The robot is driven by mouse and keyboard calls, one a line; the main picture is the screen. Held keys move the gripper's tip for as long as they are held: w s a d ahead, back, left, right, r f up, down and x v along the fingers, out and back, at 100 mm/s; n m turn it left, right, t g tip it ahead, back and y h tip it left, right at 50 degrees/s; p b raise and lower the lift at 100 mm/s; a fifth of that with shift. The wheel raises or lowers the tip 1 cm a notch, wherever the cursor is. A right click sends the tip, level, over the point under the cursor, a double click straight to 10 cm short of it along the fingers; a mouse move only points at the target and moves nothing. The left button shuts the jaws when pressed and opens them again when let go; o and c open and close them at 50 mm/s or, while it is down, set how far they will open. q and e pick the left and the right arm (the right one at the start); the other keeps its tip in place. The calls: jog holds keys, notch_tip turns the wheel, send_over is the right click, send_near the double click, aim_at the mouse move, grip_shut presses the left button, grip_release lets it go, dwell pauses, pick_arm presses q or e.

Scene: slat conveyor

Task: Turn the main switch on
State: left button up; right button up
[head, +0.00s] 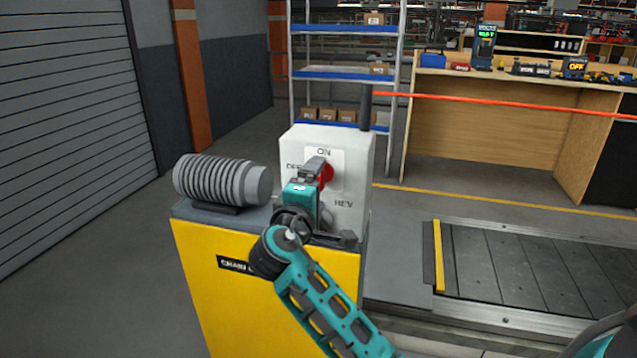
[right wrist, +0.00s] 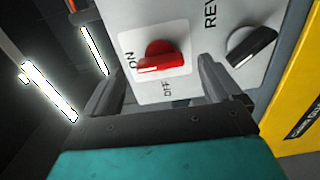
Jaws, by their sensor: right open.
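The main switch is a red rotary knob (head: 327,174) on the front of a white control box (head: 355,150), with ON above and OFF to the left in the head view. In the right wrist view the red knob (right wrist: 160,57) shows clearly; its raised bar lies roughly crosswise, with its left end by the ON mark and OFF below. My right gripper (head: 318,168) is in front of the knob and partly hides it. In the wrist view its open fingers (right wrist: 160,85) stand either side of the knob, apart from it. My left gripper is not in view.
A black knob (right wrist: 250,47) by the REV label sits on the same box. The box stands on a yellow cabinet (head: 210,285) beside a ribbed grey motor (head: 215,182). The slat conveyor (head: 540,275) runs to the right. A workbench (head: 490,125) and shelves stand behind.

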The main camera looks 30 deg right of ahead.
jog(key=v, duration=1)
jog(key=shift+s+a, duration=0.2)
jog(key=shift+s, duration=0.05)
jog(key=s+a+f+n+y+p, duration=0.1)
jog(key=s+a+f+y+p, duration=0.1)
jog(key=f+y, duration=0.45)
jog(key=s+a+f+y+p, duration=0.1)
jog(key=a+f+y+p, duration=0.15)
jog(key=f, duration=0.75)
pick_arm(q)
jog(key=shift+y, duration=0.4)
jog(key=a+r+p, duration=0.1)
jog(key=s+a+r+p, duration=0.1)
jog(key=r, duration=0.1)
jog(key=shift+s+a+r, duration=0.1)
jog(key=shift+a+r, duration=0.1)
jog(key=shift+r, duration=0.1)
pick_arm(e)
jog(key=s+a+f+m+y, duration=0.1)
jog(key=s+f+m+y, duration=0.2)
jog(key=s, duration=0.3)
jog(key=s+a+f+m+y, duration=0.1)
jog(key=s+f+m+y, duration=0.2)
jog(key=s, duration=0.4)
jog(key=shift+s+a+f+g+y, duration=0.25)
jog(key=shift+a+f+g+y, duration=0.15)
jog(key=shift+f, duration=0.35)
